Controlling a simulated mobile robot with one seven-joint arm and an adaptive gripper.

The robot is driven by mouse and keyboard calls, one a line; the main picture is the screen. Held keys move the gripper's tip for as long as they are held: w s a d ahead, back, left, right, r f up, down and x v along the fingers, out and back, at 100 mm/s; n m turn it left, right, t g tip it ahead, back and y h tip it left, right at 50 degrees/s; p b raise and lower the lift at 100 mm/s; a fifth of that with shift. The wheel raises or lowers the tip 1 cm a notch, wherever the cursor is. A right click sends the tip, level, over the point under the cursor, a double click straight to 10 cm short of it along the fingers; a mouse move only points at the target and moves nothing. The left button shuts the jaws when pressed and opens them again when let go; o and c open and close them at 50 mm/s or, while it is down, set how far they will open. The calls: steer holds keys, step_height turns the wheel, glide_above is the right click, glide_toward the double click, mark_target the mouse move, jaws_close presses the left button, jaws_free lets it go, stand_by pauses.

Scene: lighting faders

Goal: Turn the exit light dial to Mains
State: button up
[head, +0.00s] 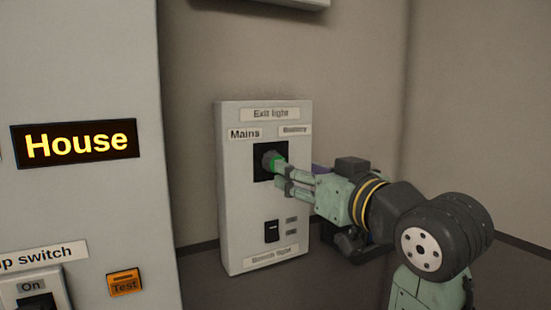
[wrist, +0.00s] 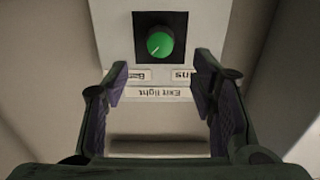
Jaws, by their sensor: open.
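The exit light dial (head: 270,160) is a dark knob with a green face on a black square plate, partly behind my fingers in the head view. In the wrist view the dial (wrist: 159,42) shows whole, with its pale pointer line aimed lower left, on the side of the partly hidden Battery label (wrist: 137,75). The Mains label (head: 244,134) is at the upper left of the dial in the head view. My gripper (head: 278,178) is open and empty, close in front of the panel. In the wrist view my gripper (wrist: 161,78) has its fingers spread, with the dial above the gap between them.
The dial's grey box (head: 232,200) is on the wall and has a dark rocker switch (head: 271,231) below the dial. A larger grey cabinet (head: 80,205) with a lit House sign (head: 80,142) stands at the left. Another box (head: 285,3) hangs above.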

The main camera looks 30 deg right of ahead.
mark_target(269, 158)
steer(key=w+p, duration=0.2)
steer(key=w, duration=0.6)
steer(key=shift+w+d, duration=0.25)
steer(key=shift+w, duration=0.05)
steer(key=shift+c, duration=0.4)
steer(key=c, duration=1.1)
